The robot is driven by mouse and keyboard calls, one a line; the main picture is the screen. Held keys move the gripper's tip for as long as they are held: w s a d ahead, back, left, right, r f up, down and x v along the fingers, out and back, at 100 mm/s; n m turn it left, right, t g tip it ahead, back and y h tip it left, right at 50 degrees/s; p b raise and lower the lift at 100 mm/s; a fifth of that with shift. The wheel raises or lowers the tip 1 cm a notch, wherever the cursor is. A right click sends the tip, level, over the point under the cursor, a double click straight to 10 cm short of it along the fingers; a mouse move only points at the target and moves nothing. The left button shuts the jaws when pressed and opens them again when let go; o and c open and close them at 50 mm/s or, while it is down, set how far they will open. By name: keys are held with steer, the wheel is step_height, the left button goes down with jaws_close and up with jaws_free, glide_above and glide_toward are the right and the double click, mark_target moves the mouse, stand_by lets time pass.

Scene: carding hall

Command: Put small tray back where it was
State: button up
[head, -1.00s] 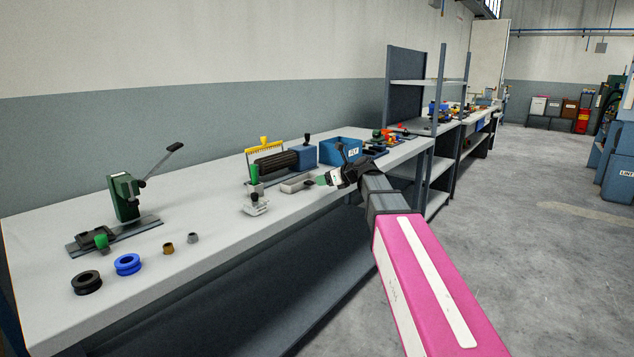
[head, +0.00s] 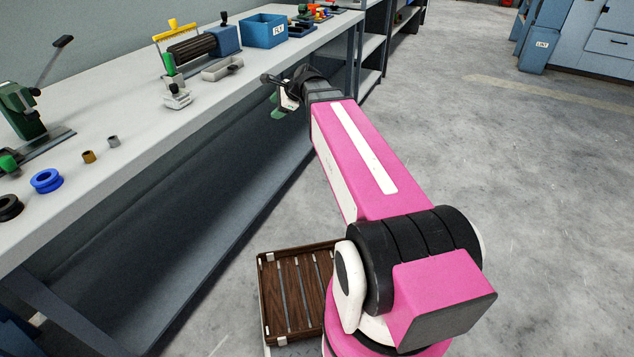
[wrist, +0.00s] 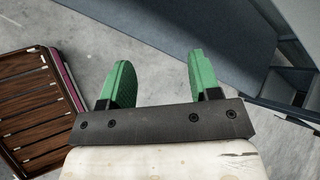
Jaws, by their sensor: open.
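The small tray (head: 222,72) is a shallow light-grey tray on the bench top, with a small dark item in it. It lies near the bench's front edge, in front of the blue bin. My gripper (head: 275,100) is off the bench's front edge, to the right of and nearer than the tray, and apart from it. In the wrist view my gripper (wrist: 160,85) has its two green fingers spread with nothing between them, over the concrete floor. The tray does not show in the wrist view.
A blue bin (head: 265,31) and a roller device (head: 195,45) stand behind the tray. A small clamp-like stand (head: 176,96) is left of it. A slatted wooden deck (head: 290,290) is low beside my base. Floor to the right is clear.

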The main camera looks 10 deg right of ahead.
steer(key=s+d+f+n+g+h, duration=0.2)
steer(key=s+d+f+n, duration=0.3)
steer(key=s+f+n, duration=0.3)
steer(key=s+d+f+n+g+h, duration=0.3)
steer(key=s+d+f+n+h, duration=0.2)
steer(key=s+f+n, duration=0.4)
step_height(320, 180, down, 4)
steer(key=s, duration=0.2)
steer(key=shift+s+f+g, duration=0.2)
steer(key=shift+s+g, duration=0.1)
steer(key=shift+s, duration=0.05)
